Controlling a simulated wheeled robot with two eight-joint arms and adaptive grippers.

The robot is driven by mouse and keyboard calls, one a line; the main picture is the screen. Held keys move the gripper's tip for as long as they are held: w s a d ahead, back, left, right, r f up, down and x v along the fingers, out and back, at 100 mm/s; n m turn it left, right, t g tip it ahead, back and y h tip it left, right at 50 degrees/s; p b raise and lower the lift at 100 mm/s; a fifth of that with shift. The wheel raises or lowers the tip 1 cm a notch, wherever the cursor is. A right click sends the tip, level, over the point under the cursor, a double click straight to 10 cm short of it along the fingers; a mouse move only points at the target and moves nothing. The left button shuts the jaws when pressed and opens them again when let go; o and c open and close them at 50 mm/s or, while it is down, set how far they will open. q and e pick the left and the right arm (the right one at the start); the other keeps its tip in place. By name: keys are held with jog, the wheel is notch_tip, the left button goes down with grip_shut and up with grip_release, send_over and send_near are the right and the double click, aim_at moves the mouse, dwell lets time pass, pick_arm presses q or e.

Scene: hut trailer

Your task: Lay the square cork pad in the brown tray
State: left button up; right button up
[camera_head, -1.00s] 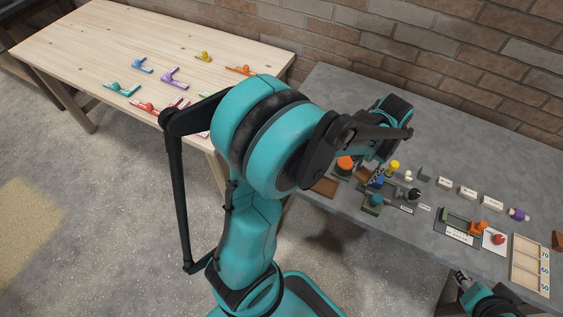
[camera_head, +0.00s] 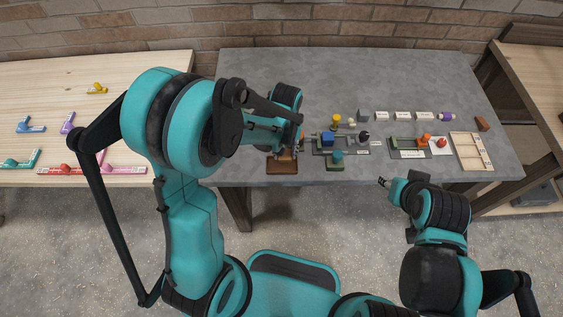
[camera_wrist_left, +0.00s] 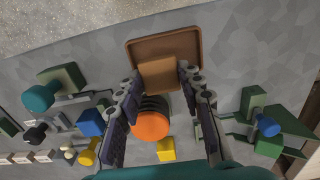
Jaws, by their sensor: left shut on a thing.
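The brown tray (camera_head: 282,167) lies at the front edge of the grey table, left of the other items; it also shows in the left wrist view (camera_wrist_left: 165,46). My left gripper (camera_wrist_left: 160,75) is shut on the square cork pad (camera_wrist_left: 158,76), with one finger on either side. In the left wrist view the pad overlaps the near part of the tray; whether it touches the tray floor I cannot tell. In the head view my left arm hides most of the pad. My right gripper (camera_head: 383,182) is off the table's front edge; its jaws are too small to judge.
An orange round knob (camera_wrist_left: 150,125) shows between my left fingers, close to the pad. White label blocks (camera_head: 402,116) and a wooden rack (camera_head: 469,150) are further right. The table's back left is clear.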

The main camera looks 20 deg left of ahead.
aim_at(282, 166)
pick_arm(q)
jog(key=shift+s+a+f, duration=0.35)
jog(key=shift+a+f, duration=0.05)
jog(key=shift+f+b, duration=0.9)
jog(key=shift+f, duration=1.05)
jog(key=shift+f, duration=0.15)
jog(key=o, duration=0.7)
jog(key=shift+o, duration=0.2)
